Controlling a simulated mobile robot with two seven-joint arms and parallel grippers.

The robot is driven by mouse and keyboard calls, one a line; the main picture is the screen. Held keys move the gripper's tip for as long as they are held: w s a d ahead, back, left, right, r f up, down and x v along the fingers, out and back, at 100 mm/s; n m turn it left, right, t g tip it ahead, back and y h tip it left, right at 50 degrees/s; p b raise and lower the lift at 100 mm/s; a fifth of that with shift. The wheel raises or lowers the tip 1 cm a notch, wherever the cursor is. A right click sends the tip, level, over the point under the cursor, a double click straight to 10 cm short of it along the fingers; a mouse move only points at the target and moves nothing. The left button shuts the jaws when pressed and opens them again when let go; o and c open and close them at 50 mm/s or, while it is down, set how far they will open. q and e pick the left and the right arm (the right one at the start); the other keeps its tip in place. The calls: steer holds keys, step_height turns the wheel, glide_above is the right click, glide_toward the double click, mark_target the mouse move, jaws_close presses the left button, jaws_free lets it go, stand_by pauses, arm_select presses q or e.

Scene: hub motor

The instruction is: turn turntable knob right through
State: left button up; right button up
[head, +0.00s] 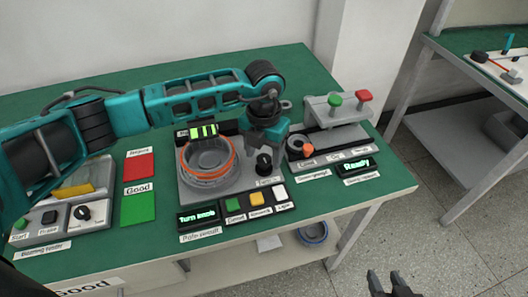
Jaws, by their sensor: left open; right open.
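The turntable knob (264,162) is a black knob on the grey panel, to the right of the round turntable fixture (208,166), which has an orange ring around it. My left gripper (265,147) is open and points down just above the knob; I cannot tell whether its fingers touch it. The display (198,218) below the fixture reads "Turn knob". My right gripper (389,284) is open and empty, low at the bottom edge, in front of the table and away from it.
Green, yellow and white buttons (257,199) sit in front of the knob. A stand with green and red knobs (338,106) and a "Ready" display (357,164) are to the right. Red and green pads (138,208) lie at left. A second table (460,50) stands at far right.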

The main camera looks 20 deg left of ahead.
arm_select(q)
steer(key=shift+f, duration=0.3)
steer(key=shift+c, duration=0.4)
steer(key=c, duration=1)
steer(key=shift+o, duration=0.2)
